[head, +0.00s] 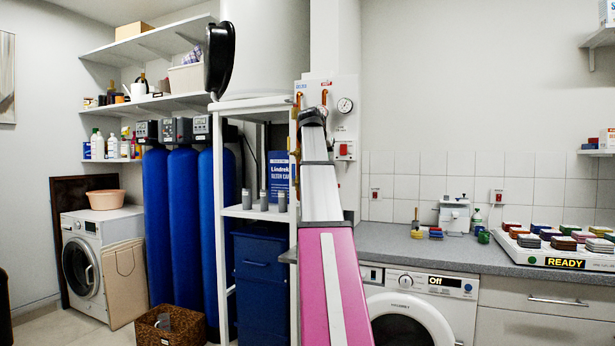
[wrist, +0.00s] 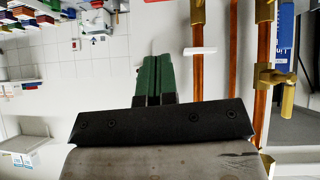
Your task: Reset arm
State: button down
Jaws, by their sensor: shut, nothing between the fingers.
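My arm, pink and white, reaches up the middle of the head view, and its grey far end is in front of the wall panel with copper pipes. My gripper (wrist: 157,62) shows in the wrist view as two green fingers side by side, shut with nothing between them. The fingers are not clearly visible in the head view. Copper pipes (wrist: 197,80) with brass valves (wrist: 272,78) are right of the fingers in the wrist view. I cannot tell how far apart they are. Three blue filter vessels (head: 183,225) stand left of my arm in the head view.
A white rack (head: 256,213) holds grey cups and stands beside my arm, under a large white tank (head: 265,50). A grey worktop (head: 400,240) with a washing machine (head: 425,305) below is on the right. A tray (head: 555,258) marked READY holds several coloured stacks.

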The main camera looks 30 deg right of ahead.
jog(key=w+a+f+n+y, duration=0.15)
jog(key=a+f, duration=0.45)
jog(key=f, duration=0.8)
jog(key=a+f+n+g+y, duration=0.15)
jog(key=a+f, duration=0.45)
jog(key=f, duration=0.8)
jog(key=w+a+f+n+y, duration=0.15)
jog(key=a+f, duration=0.45)
jog(key=f, duration=0.8)
jog(key=s+a+f+n+g+y, duration=0.1)
jog(key=s+a+f, duration=0.5)
jog(key=f, duration=0.5)
jog(key=s+a+f+n+g+y, duration=0.1)
jog(key=s+a+f+n, duration=0.1)
jog(key=s+a+f, duration=0.5)
jog(key=s+a+f+n+g+y, duration=0.1)
jog(key=s+a+f, duration=0.6)
jog(key=f, duration=0.8)
jog(key=shift+s+a+n+g, duration=0.25)
jog(key=shift+s+n+g, duration=0.15)
jog(key=shift+s, duration=0.65)
